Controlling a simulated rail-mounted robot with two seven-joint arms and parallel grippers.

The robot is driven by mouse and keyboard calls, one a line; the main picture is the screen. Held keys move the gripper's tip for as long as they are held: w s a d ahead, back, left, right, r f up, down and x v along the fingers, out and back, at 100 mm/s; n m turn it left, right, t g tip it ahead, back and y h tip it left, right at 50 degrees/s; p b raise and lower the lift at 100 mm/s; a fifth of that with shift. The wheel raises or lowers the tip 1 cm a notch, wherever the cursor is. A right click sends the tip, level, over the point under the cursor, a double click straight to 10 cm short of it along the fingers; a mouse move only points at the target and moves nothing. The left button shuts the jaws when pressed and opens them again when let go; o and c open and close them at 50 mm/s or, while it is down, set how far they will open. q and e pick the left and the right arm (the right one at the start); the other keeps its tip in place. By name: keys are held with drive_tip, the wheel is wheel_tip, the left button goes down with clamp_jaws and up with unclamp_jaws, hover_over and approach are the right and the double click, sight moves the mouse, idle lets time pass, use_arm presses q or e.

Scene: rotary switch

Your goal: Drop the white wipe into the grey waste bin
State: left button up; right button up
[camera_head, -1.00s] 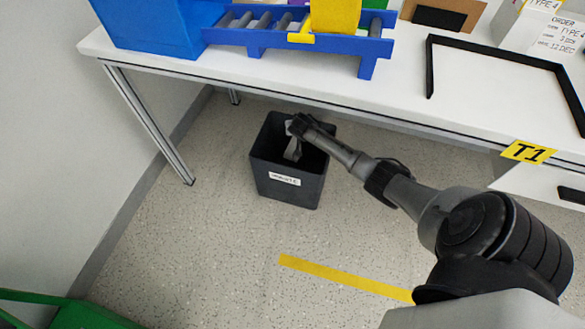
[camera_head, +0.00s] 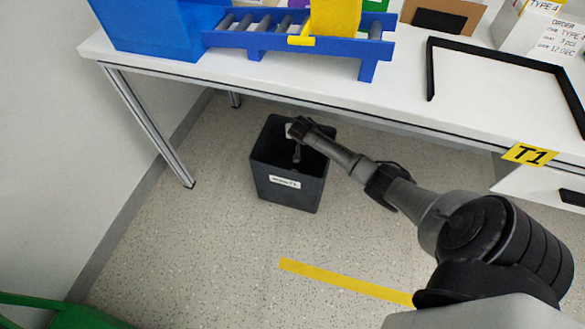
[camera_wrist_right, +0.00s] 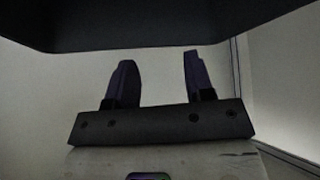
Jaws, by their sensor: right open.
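The grey waste bin (camera_head: 285,187) stands upright on the floor under the front of the table, with a white label on its front. My right gripper (camera_head: 297,156) points down into the bin's open top. In the right wrist view the gripper (camera_wrist_right: 157,62) has its two fingers apart with nothing between them. The white wipe cannot be made out in either current view, and the bin's dark inside is mostly hidden. My left gripper is not in view.
The white table (camera_head: 180,75) runs above and behind the bin, with a leg (camera_head: 150,130) to its left. A blue roller rack (camera_head: 300,42) and blue box (camera_head: 150,30) stand on it. Open floor with yellow tape (camera_head: 340,276) lies in front.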

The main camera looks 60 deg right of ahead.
drive_tip(key=o, duration=0.5)
drive_tip(key=shift+c, duration=0.2)
drive_tip(key=o, duration=0.5)
